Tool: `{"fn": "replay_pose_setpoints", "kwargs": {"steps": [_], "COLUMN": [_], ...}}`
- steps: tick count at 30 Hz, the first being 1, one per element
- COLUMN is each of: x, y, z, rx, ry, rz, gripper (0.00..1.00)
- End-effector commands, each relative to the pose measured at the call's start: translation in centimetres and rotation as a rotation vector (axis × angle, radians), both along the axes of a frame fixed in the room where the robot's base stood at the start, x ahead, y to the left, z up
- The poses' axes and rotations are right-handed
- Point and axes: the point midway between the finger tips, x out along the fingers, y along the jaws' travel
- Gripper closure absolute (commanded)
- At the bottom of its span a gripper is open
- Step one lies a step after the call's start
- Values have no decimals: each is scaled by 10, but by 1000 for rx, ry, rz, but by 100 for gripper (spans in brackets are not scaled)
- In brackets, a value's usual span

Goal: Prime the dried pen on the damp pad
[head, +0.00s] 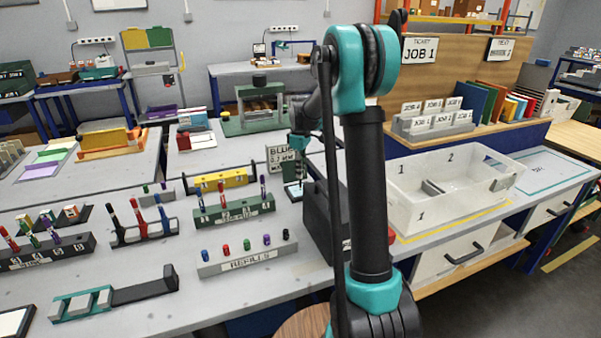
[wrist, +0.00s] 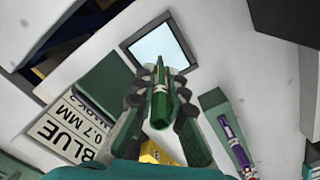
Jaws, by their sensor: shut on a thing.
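My gripper (wrist: 158,84) is shut on a green pen (wrist: 160,107), which lies between both fingers in the wrist view. The damp pad (wrist: 160,47), a pale blue square in a dark frame, lies beyond the fingertips in that view. In the head view the pad (head: 293,194) sits on the bench, with my gripper (head: 299,156) above it.
A BLUE 0.7 MM sign (wrist: 72,138) stands close beside my gripper. A green pen rack (head: 234,211) is left of the pad, with a refill block (head: 247,260) nearer. A dark box (head: 318,218) and a clear bin (head: 440,205) are on the right.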

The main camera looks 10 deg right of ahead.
Motion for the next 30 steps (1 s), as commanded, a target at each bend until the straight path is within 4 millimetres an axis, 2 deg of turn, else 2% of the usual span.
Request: {"fn": "replay_pose_setpoints", "kwargs": {"steps": [6,21,30], "x": [0,4,4], "y": [0,-19,-20], "z": [9,9,9], "rx": [0,0,0], "ry": [0,0,0], "rz": [0,-1,0], "gripper": [100,100,100]}}
